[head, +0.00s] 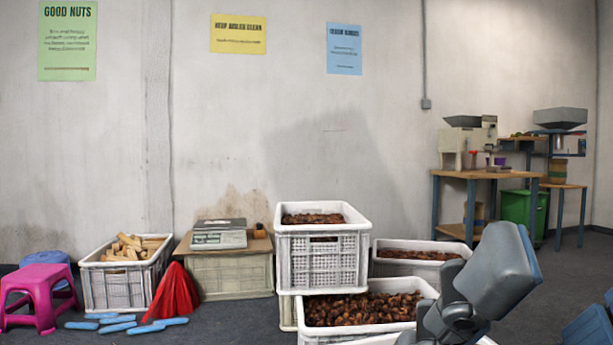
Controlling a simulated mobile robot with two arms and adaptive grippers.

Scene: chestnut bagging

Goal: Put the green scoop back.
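I see no green scoop in the head view. Chestnuts fill a white crate (322,262) that stands raised in the middle, a lower white crate (330,333) in front of it, and another white crate (400,268) behind to the right. A grey arm link of mine rises at the lower right and hides part of the crates there. Neither of my grippers shows, so what they hold is hidden.
A crate (115,285) of wooden pieces, a red cloth-like heap (173,295), several blue pieces (118,327) and a pink stool (38,293) stand or lie at left. A scale (219,238) sits behind. A workbench (487,176) and a green bin (521,208) stand at back right.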

